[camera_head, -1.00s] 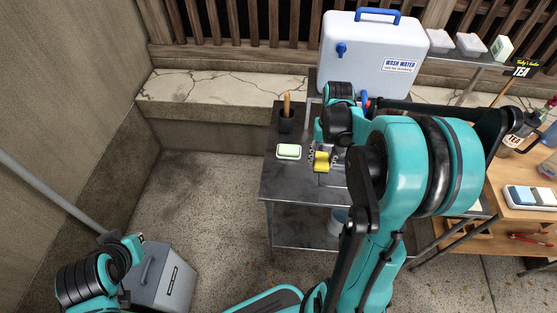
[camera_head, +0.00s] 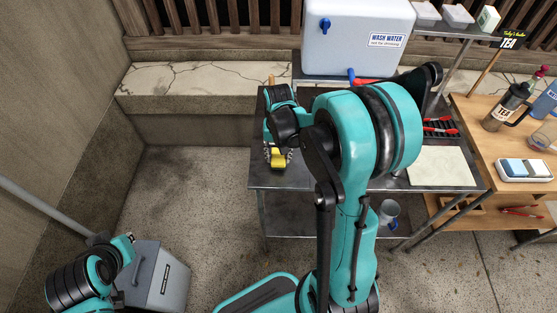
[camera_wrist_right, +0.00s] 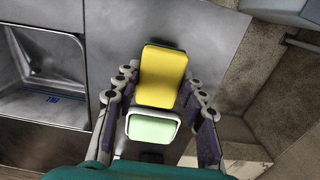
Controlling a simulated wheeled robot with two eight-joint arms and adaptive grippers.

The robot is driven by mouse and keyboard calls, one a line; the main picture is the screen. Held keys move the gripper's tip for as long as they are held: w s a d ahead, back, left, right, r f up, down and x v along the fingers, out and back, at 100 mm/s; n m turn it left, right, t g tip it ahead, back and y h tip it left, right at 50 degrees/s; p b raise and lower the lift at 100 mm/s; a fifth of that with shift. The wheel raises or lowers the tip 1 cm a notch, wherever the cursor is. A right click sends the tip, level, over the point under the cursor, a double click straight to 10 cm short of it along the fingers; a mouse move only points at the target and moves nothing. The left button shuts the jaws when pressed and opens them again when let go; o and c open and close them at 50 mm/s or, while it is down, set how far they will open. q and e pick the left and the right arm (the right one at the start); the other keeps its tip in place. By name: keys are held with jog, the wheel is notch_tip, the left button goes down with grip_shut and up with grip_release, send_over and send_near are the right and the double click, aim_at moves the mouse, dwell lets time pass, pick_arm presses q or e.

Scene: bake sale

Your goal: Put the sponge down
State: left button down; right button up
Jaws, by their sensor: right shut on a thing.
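The yellow sponge (camera_head: 278,159) is in my right gripper (camera_head: 279,152), over the left part of the metal table (camera_head: 264,178). In the right wrist view the sponge (camera_wrist_right: 163,76) sits between the two fingers of the gripper (camera_wrist_right: 162,82), which is shut on it. I cannot tell whether the sponge touches the tabletop. A pale green bar in a white dish (camera_wrist_right: 152,128) shows close beside the sponge in that view; the gripper hides it in the head view.
A white wash water container (camera_head: 357,38) stands at the back of the metal table. A basin (camera_wrist_right: 45,75) lies left in the wrist view. A pale board (camera_head: 440,166) lies on the right. A wooden table (camera_head: 480,150) stands further right. A grey bin (camera_head: 158,275) is on the floor.

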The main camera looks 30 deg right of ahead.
notch_tip(320, 180, down, 2)
jog(key=shift+f, duration=0.1)
jog(key=shift+f+b, duration=0.1)
jog(key=shift+b, duration=0.3)
jog(key=o, duration=1)
